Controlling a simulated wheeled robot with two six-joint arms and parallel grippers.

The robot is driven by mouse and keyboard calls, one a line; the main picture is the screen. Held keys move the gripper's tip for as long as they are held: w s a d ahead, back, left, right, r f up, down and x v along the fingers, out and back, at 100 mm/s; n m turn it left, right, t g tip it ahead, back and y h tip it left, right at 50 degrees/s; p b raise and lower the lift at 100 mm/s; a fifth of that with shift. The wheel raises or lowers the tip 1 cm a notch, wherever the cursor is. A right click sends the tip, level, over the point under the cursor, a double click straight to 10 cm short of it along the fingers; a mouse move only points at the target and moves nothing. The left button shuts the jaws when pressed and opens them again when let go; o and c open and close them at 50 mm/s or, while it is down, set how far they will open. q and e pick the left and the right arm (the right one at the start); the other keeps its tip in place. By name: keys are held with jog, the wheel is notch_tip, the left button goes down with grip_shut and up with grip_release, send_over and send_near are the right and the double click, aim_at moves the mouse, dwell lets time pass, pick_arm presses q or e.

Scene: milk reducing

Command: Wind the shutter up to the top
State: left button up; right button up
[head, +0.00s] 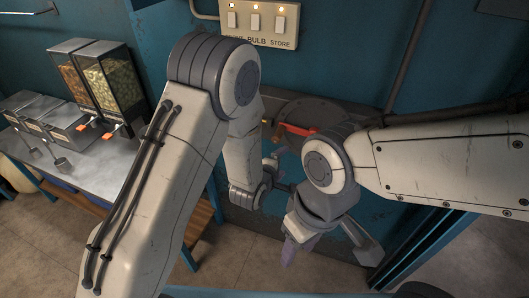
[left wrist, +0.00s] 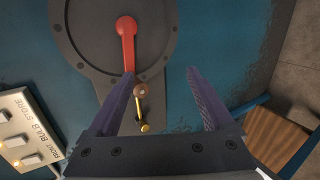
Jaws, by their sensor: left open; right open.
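A red crank arm (left wrist: 127,45) is mounted on a round dark grey plate (left wrist: 80,40) on the blue wall and hangs downward in the left wrist view. Below it are a brown knob (left wrist: 140,88) and a small brass piece (left wrist: 143,115). The red arm also shows in the head view (head: 300,130), partly hidden by my arms. My left gripper (left wrist: 160,76) is open and empty, with the red arm and knob near its left finger. My right gripper (head: 328,250) is open and empty, lower and nearer. I cannot make out the shutter.
A switch panel (head: 258,22) with lit lamps is on the wall above. A metal table (head: 85,155) at left carries dispensers (head: 98,80) and trays with scoops. A wooden shelf (head: 200,218) is under it. Bare floor (head: 240,270) shows below.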

aim_at(275, 141)
pick_arm(q)
jog(key=a+n+t+p, duration=0.3)
jog(key=a+n+t, duration=0.25)
jog(key=n, duration=0.35)
jog(key=shift+h, duration=0.3)
jog(key=b+x, duration=0.1)
jog(key=x, duration=0.7)
jog(key=shift+w+d+f, duration=0.1)
jog(key=shift+w+f, duration=0.05)
jog(key=b+x, duration=0.1)
jog(key=x, duration=0.1)
jog(key=shift+w+d+f+b, duration=0.15)
jog(key=shift+w+b, duration=0.2)
jog(key=shift+w, duration=0.05)
jog(key=shift+b+x, duration=0.55)
jog(key=shift+x, duration=0.55)
grip_shut()
